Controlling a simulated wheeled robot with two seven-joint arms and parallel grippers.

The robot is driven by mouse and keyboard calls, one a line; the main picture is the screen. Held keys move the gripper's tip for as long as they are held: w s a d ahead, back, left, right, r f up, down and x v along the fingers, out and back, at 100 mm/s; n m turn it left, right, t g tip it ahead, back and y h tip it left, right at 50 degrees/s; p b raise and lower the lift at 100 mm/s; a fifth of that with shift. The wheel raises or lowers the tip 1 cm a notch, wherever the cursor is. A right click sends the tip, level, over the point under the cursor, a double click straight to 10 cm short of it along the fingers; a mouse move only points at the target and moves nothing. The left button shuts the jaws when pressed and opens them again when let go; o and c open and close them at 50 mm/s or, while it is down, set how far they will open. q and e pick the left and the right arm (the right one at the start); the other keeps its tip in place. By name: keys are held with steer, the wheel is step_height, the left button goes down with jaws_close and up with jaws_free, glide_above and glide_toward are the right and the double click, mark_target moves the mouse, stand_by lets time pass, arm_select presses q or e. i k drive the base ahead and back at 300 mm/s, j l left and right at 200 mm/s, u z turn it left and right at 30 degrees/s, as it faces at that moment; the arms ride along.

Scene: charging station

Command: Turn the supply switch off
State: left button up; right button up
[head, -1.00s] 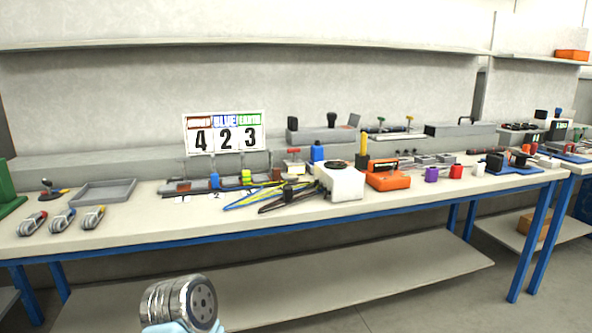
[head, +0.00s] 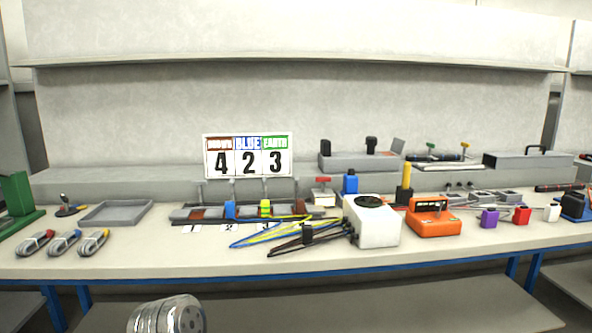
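No part is plainly marked as the supply switch, so I cannot tell which one it is. A metal, round part of my own arm shows at the bottom edge. Neither of my grippers is in view.
A bench (head: 180,262) with blue legs runs across the view. On it are an empty grey tray (head: 115,212), a white box (head: 375,225) with cables, an orange meter (head: 433,220) and a number board (head: 248,156). The bench front is mostly clear.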

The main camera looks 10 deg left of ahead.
mark_target(328, 179)
steer(key=i+l+u, duration=0.65)
steer(key=i+l, duration=0.15)
